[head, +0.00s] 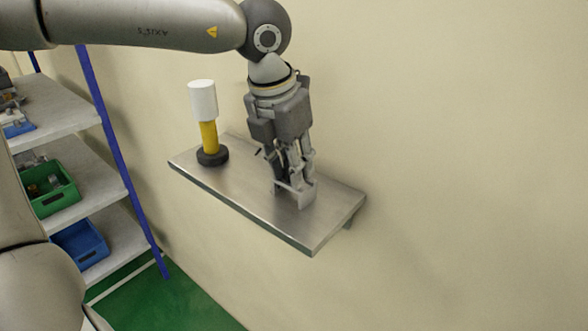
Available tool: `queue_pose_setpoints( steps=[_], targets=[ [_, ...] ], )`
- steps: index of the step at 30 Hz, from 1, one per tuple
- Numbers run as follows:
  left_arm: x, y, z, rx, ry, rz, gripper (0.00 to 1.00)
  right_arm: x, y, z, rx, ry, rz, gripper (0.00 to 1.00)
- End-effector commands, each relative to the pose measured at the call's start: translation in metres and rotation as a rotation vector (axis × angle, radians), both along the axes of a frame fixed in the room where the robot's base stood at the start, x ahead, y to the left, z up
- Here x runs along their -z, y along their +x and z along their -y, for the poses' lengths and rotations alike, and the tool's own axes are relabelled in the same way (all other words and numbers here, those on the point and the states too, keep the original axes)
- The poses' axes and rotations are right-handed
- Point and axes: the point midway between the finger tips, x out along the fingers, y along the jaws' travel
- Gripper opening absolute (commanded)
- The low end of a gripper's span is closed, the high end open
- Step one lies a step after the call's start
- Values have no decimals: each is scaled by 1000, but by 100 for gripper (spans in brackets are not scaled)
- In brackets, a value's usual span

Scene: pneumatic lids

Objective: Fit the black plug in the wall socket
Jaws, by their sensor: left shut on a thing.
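My left gripper (294,188) reaches down to the metal wall shelf (320,225), with its fingertips at or just above the shelf top. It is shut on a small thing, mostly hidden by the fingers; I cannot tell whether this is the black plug. Light grey parts show at the fingertips. I cannot make out a wall socket in this view. My right gripper is not in view.
A yellow post with a white cylinder on top (203,101) stands upright on a black round base (212,157) at the shelf's left end. The shelf's right end is bare. At left, a rack (104,160) holds a green bin (62,200) and a blue bin (84,250).

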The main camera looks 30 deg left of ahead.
Motion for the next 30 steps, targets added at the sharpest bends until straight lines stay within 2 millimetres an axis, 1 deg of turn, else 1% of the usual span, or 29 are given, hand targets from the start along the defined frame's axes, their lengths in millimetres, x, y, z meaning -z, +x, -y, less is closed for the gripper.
queue_pose_setpoints(
  steps=[5, 25, 30],
  targets=[
    [-4, 0, 0, 0, 0, 1, 4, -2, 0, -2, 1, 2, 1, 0],
    [-44, 0, 0, 0, 1, 1, 4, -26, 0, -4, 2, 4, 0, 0],
    [-47, 0, 0, 0, 0, 1, 4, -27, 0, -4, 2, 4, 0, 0]
  ],
)
